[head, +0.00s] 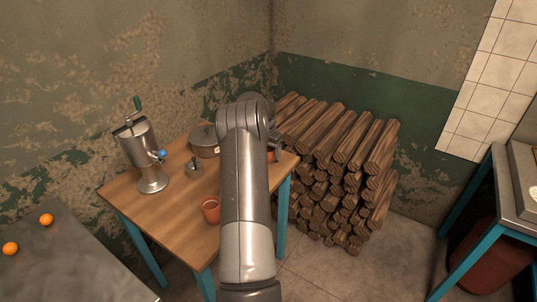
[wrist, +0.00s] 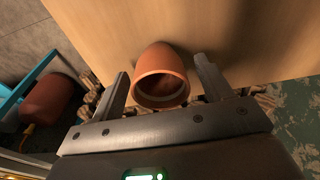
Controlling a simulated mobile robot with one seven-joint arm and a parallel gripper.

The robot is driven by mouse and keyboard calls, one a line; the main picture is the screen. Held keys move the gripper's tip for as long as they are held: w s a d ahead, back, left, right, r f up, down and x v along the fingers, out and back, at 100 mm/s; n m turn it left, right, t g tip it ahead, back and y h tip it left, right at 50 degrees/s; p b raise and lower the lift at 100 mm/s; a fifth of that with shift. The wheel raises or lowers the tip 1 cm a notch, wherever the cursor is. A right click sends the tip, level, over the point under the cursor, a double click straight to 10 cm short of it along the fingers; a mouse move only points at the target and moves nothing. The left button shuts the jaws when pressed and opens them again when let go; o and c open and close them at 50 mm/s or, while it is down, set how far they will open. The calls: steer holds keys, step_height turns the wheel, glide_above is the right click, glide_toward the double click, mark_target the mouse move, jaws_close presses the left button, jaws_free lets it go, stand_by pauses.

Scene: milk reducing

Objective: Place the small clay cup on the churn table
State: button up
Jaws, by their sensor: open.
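An orange-brown clay cup (wrist: 160,58) is between my gripper's fingers in the wrist view, its open mouth facing the camera and the wooden tabletop behind it. My gripper (wrist: 162,65) is open, with one finger on each side of the cup and small gaps beside it. In the head view my arm hides the gripper; a bit of orange clay (head: 272,155) shows at the arm's right edge. Another clay cup (head: 210,210) stands upright on the wooden table (head: 180,215), left of my arm. A metal churn (head: 140,150) with a crank stands on the same table.
A lidded metal pot (head: 204,140) and a small metal piece (head: 194,168) stand on the table. Stacked firewood (head: 335,165) is behind and to the right. A grey surface with two oranges (head: 46,219) is at left, another table (head: 500,205) at right.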

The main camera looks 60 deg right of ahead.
step_height(320, 180, up, 11)
steer(key=a, duration=0.1)
steer(key=shift+a, duration=0.2)
steer(key=w+a+r+n+t, duration=0.1)
steer(key=w+a+r+n, duration=0.15)
steer(key=a+r, duration=0.6)
steer(key=w+a+r+n+t, duration=0.1)
steer(key=a+r+n, duration=0.25)
steer(key=a, duration=1.05)
steer(key=w+a+r+n+t, duration=0.1)
steer(key=w+a+r+n, duration=0.1)
steer(key=a+r, duration=0.65)
steer(key=s+a+n+t, duration=0.15)
steer(key=s+a, duration=0.25)
steer(key=a, duration=0.7)
steer(key=s+a+n, duration=0.3)
steer(key=s+a, duration=0.2)
steer(key=a, duration=0.5)
steer(key=s+a+f+n+t+y, duration=0.1)
steer(key=s+a+f+n, duration=0.3)
steer(key=s+a, duration=0.6)
steer(key=shift+s+a+f+n, duration=0.35)
steer(key=shift+s+n, duration=0.2)
steer(key=shift+s, duration=0.2)
